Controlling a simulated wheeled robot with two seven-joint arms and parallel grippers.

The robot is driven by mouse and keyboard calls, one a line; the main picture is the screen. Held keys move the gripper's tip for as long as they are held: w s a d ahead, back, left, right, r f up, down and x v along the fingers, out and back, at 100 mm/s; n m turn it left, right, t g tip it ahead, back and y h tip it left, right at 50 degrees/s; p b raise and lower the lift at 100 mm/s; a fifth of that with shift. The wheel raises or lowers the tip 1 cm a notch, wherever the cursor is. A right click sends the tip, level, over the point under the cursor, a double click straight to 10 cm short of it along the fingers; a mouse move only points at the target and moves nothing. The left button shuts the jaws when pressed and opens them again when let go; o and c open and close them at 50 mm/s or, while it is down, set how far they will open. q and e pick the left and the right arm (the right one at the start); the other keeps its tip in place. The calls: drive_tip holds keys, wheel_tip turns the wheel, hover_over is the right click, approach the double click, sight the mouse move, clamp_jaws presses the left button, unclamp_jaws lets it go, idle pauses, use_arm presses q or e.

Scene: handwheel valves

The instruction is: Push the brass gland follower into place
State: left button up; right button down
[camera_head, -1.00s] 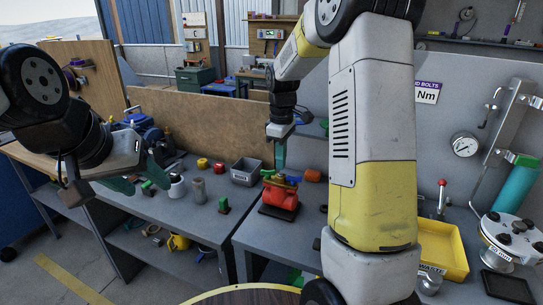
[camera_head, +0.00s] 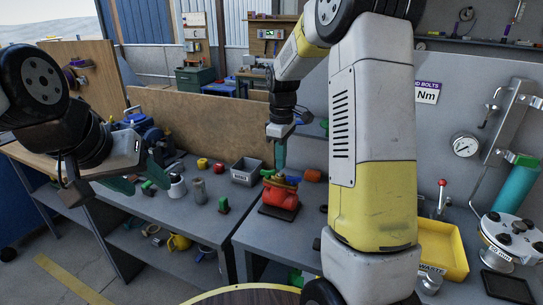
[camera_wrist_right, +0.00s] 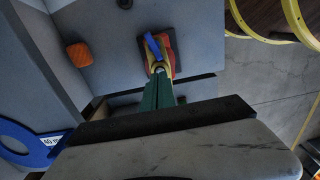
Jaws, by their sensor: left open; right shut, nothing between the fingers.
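A red valve body (camera_head: 280,197) stands on a dark base plate at the left end of the right bench, with blue and yellow parts on top. The valve also shows in the right wrist view (camera_wrist_right: 169,58), with a blue bar (camera_wrist_right: 152,46) and a yellow part (camera_wrist_right: 158,66). My right gripper (camera_head: 280,165) points down over the valve top, its green fingers shut and empty. In the wrist view its fingertips lie close to the yellow part; contact cannot be told. The brass gland follower cannot be made out clearly. My left gripper (camera_head: 143,178) is open and empty, left of the benches' middle.
A grey bin (camera_head: 245,172), a grey cylinder (camera_head: 199,190) and small red and yellow pieces (camera_head: 203,163) stand on the left bench. An orange piece (camera_head: 311,175) lies behind the valve. A yellow waste tray (camera_head: 444,252) is at right.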

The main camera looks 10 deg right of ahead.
drive_tip(key=shift+r, duration=3)
drive_tip(key=shift+s+r, duration=0.1)
drive_tip(key=s+r+m+t, duration=0.2)
drive_tip(key=s+m, duration=0.1)
drive_tip(key=s, duration=0.5)
drive_tip(key=s+a+r+m+t+y, duration=0.1)
drive_tip(key=s+m, duration=0.3)
drive_tip(key=s, duration=0.4)
drive_tip(key=s+a+r+m+t+y, duration=0.1)
drive_tip(key=s+r+m+t, duration=0.2)
drive_tip(key=s, duration=0.5)
drive_tip(key=shift+r+m, duration=0.3)
drive_tip(key=shift+r, duration=0.05)
